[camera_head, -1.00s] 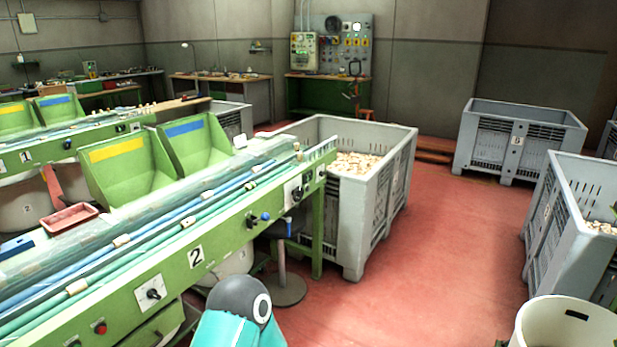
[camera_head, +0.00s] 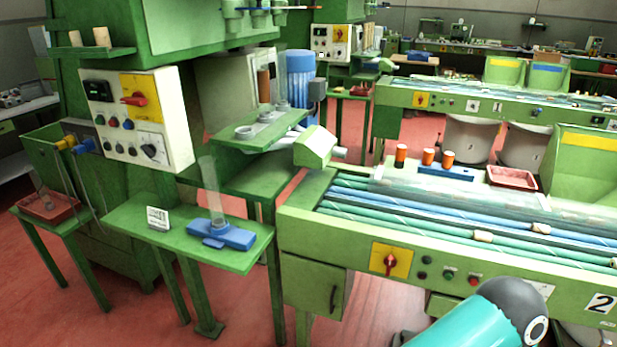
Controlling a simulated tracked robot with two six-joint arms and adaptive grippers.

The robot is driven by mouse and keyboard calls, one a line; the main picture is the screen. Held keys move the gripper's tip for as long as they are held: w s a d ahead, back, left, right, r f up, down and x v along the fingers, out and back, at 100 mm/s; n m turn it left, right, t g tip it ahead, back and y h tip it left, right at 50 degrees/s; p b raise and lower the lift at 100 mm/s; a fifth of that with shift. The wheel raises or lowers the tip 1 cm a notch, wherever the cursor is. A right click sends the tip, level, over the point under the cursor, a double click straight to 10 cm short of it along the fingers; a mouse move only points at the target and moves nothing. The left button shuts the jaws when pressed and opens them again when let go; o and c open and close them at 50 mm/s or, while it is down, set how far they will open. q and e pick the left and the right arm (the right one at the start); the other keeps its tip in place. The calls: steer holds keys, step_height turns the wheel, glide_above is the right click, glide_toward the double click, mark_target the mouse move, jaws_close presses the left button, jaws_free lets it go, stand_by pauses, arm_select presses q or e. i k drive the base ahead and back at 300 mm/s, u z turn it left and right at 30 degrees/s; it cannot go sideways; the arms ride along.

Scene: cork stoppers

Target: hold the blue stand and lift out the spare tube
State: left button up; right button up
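A blue stand (camera_head: 222,233) sits on a small green side table to the left of the conveyor bench. A clear tube (camera_head: 210,185) stands in it, tilted slightly to the left, its lower end hidden in the stand. A teal and dark grey part of my own arm shows at the bottom right, well apart from the stand. Neither gripper shows in view.
The green side table (camera_head: 150,222) also bears a small white printed card (camera_head: 158,218) left of the stand. The conveyor bench (camera_head: 400,235) is to the right. A green machine with a control panel (camera_head: 138,115) rises behind. Red floor (camera_head: 60,290) is open at the front left.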

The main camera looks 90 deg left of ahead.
mark_target(207, 163)
steer(key=z, duration=0.9)
steer(key=i, duration=0.15)
steer(key=u, duration=1.1)
steer(key=k, duration=0.2)
steer(key=u, duration=2.2)
steer(key=i, duration=0.2)
steer(key=z, duration=2.75)
steer(key=k, duration=1.45)
steer(key=z, duration=0.05)
